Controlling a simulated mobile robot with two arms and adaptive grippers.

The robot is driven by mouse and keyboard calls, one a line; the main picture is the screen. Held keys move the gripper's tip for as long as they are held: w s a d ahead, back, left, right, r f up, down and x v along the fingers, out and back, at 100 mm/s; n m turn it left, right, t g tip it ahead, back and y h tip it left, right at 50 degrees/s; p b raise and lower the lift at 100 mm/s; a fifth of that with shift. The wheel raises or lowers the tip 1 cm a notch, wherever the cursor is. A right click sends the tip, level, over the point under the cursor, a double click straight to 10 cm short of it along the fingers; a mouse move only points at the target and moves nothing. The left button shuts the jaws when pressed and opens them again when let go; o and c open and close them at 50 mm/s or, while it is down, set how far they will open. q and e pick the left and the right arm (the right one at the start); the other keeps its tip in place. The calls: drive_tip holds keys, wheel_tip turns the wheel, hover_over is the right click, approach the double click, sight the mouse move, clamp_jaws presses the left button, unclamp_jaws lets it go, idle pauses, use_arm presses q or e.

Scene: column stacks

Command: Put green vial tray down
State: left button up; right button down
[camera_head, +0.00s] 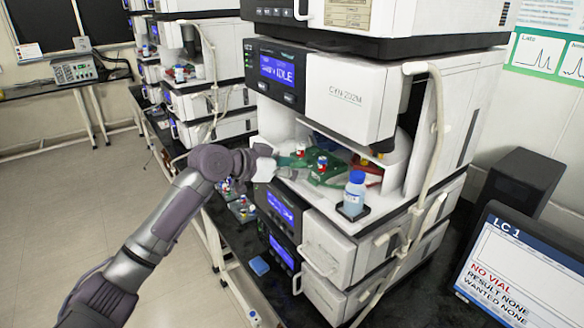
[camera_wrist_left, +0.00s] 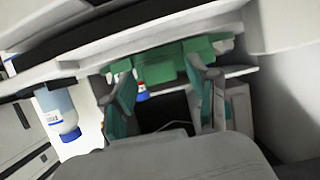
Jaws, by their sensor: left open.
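The green vial tray (camera_head: 326,180) sits in the open bay of the white instrument stack, with small red, white and blue vials (camera_head: 322,164) on it. My left gripper (camera_head: 278,168) is at the bay's front, just left of the tray. In the left wrist view the gripper (camera_wrist_left: 165,88) has its two teal-padded fingers spread apart, with nothing clamped between them. Green tray parts (camera_wrist_left: 190,58) and one vial (camera_wrist_left: 141,90) show beyond the fingers. Whether a finger touches the tray is unclear. My right gripper is not in view.
A blue-capped bottle (camera_head: 355,190) stands in a dark holder at the bay's front right; it also shows in the wrist view (camera_wrist_left: 62,115). A tube (camera_head: 437,130) hangs along the stack. Small trays (camera_head: 242,210) lie on the dark bench. A monitor (camera_head: 520,265) reads "NO VIAL".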

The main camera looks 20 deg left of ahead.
use_arm(q)
drive_tip(key=shift+s+a+r, duration=0.1)
drive_tip(key=shift+s+a, duration=0.05)
drive_tip(key=b+v, duration=0.3)
drive_tip(key=v, duration=0.8)
drive_tip(key=shift+s+a+r+b, duration=0.15)
drive_tip(key=shift+s+r+b, duration=0.1)
drive_tip(key=shift+b, duration=0.15)
